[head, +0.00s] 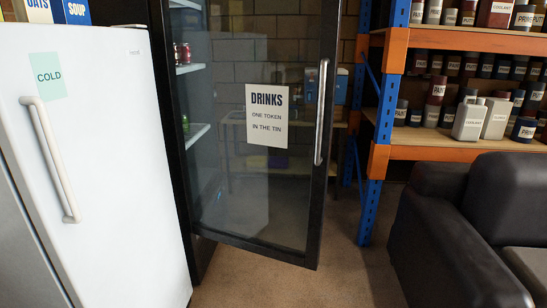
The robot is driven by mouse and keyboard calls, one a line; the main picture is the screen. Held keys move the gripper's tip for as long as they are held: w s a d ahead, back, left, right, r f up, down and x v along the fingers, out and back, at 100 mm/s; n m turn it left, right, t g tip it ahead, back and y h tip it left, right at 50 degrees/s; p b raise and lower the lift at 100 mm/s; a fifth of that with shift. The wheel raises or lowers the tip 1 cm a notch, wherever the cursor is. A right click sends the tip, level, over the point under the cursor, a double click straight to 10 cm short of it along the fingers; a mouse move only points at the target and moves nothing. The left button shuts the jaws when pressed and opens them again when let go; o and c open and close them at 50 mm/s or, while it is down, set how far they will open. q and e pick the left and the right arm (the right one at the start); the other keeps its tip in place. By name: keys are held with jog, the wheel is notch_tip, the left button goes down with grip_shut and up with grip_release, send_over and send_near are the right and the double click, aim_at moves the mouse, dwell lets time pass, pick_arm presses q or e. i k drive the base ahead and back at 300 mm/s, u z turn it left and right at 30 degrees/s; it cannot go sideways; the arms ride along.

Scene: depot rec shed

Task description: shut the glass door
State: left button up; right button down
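The glass door (228,172) has a black frame and a vertical metal handle (322,112) on its right side. It stands open, swung out from the black drinks fridge (180,130) behind it. A white sign (267,115) on the glass reads "DRINKS ONE TOKEN IN THE TIN". Shelves with a few cans (181,53) show inside on the left. Neither of my grippers is in view.
A white fridge (110,150) with a "COLD" note stands close on the left. A dark armchair (455,225) is at the lower right. Blue and orange shelving (400,150) with paint tins stands behind it. Brown floor (345,265) is clear between the door and the armchair.

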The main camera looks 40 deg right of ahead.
aim_at(268, 105)
jog(key=z, duration=0.05)
jog(key=i, duration=0.95)
jog(key=z, duration=0.85)
